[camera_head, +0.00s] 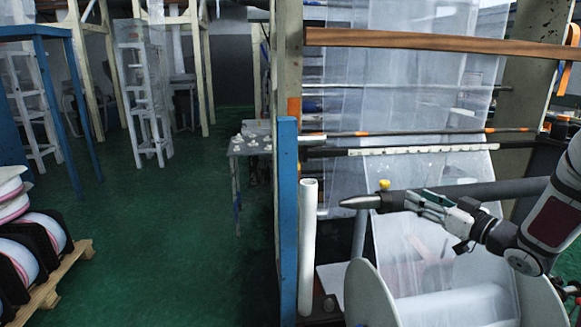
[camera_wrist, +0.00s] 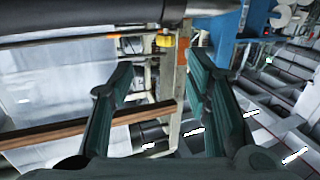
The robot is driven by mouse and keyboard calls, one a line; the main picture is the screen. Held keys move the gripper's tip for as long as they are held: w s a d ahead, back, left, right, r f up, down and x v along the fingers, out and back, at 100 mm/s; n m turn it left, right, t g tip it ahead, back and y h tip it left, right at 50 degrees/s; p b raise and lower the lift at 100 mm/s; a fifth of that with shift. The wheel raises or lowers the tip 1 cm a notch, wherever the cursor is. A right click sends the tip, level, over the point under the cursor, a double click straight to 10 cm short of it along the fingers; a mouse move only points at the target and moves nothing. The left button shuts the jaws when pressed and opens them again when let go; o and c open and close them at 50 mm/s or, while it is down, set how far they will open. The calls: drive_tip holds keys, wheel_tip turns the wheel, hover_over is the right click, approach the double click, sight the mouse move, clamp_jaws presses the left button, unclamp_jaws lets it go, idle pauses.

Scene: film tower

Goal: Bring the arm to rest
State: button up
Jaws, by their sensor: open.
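My gripper (camera_head: 422,203) is at the right in the head view, at the end of my arm, which reaches in from the right edge. It is in front of a translucent film sheet (camera_head: 430,235) and close to a dark roller with a pointed tip (camera_head: 361,202); I cannot tell whether they touch. In the wrist view my gripper (camera_wrist: 158,75) has its two dark green fingers apart, with nothing held between them. A small yellow part (camera_wrist: 165,41) shows beyond the fingertips; it also shows in the head view (camera_head: 384,184).
A blue post (camera_head: 288,220) and a white roll (camera_head: 307,245) stand left of the gripper. A large white-flanged reel (camera_head: 370,295) is below. An orange-brown bar (camera_head: 440,42) crosses above. Green floor (camera_head: 170,230) is open at left, beside a pallet (camera_head: 60,280) of spools.

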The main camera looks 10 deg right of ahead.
wheel_tip(320, 180, up, 6)
drive_tip(key=w+a+m+g+h, duration=0.1)
drive_tip(key=a+g+h, duration=0.15)
drive_tip(key=h, duration=0.25)
drive_tip(key=s+a+r+m+g+h, duration=0.2)
drive_tip(key=s+a+r+h, duration=0.25)
drive_tip(key=s, duration=0.25)
drive_tip(key=s+a+f+g+y, duration=0.1)
drive_tip(key=s+a+g, duration=0.1)
drive_tip(key=s+a, duration=0.3)
drive_tip(key=s+a+f+g+y, duration=0.1)
drive_tip(key=s+a, duration=0.4)
drive_tip(key=s, duration=0.7)
drive_tip(key=s+a+f+m+g+y, duration=0.1)
drive_tip(key=s+a+f+g, duration=0.2)
drive_tip(key=s, duration=0.6)
drive_tip(key=shift+a+f+g, duration=0.2)
drive_tip(key=shift+a+g, duration=0.35)
drive_tip(key=shift+a, duration=0.55)
drive_tip(key=shift+y, duration=0.25)
